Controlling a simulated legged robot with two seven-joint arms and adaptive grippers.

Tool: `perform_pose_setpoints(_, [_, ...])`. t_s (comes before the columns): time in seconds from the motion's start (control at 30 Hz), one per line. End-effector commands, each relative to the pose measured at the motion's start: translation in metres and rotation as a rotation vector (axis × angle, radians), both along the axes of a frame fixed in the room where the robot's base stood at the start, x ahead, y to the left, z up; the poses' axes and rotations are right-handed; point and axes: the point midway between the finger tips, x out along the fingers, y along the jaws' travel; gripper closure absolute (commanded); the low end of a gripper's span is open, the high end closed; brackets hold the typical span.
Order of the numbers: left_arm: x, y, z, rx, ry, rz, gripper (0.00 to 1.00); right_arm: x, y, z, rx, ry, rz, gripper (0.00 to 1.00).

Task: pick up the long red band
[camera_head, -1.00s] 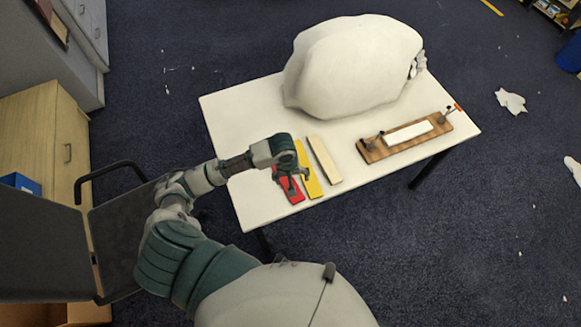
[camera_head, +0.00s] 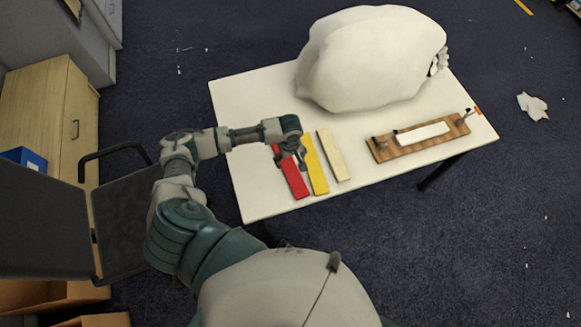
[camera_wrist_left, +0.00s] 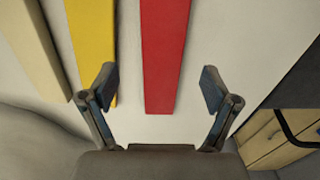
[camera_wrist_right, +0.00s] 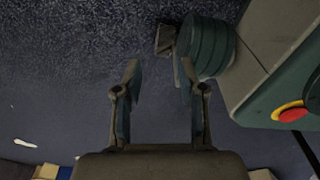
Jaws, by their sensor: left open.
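The long red band (camera_head: 296,182) lies flat at the left end of the white table, left of a yellow band (camera_head: 316,170) and a cream band (camera_head: 333,158). My left gripper (camera_head: 288,160) is over its far part and hides some of it. In the left wrist view the red band (camera_wrist_left: 164,55) runs up between the two spread, empty fingers (camera_wrist_left: 160,88), its near end short of the palm. I cannot tell the exact height above it. In the right wrist view my right gripper (camera_wrist_right: 159,78) has its fingers apart with nothing between them, above the dark floor.
A large white rounded thing (camera_head: 370,55) fills the table's far side. A wooden board (camera_head: 385,152) with a white block (camera_head: 422,133) and clamp-like posts lies at the right. The white table (camera_head: 260,195) is bare in front. A dark chair (camera_head: 125,205) stands at the left.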

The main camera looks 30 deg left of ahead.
Motion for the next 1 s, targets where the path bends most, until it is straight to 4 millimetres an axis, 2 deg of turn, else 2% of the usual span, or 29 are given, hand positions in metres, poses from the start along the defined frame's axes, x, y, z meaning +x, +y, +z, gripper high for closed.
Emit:
perform_pose_setpoints(0.4, [0.0, 0.0, -0.051, 0.004, 0.002, -0.001, 0.12, 0.025, 0.004, 0.007, 0.005, -0.01, -0.004, 0.6])
perform_pose_setpoints(0.67, [0.0, 0.001, -0.053, 0.002, 0.0, -0.001, 0.12, 0.026, 0.004, 0.009, 0.004, -0.012, -0.004, 0.6])
perform_pose_setpoints(0.93, [0.001, 0.002, -0.054, 0.001, 0.0, -0.001, 0.77, 0.027, 0.005, 0.009, 0.003, -0.012, -0.004, 0.6])
perform_pose_setpoints(1.0, [0.001, 0.002, -0.054, 0.001, 0.0, -0.001, 0.78, 0.027, 0.005, 0.009, 0.003, -0.012, -0.004, 0.6])
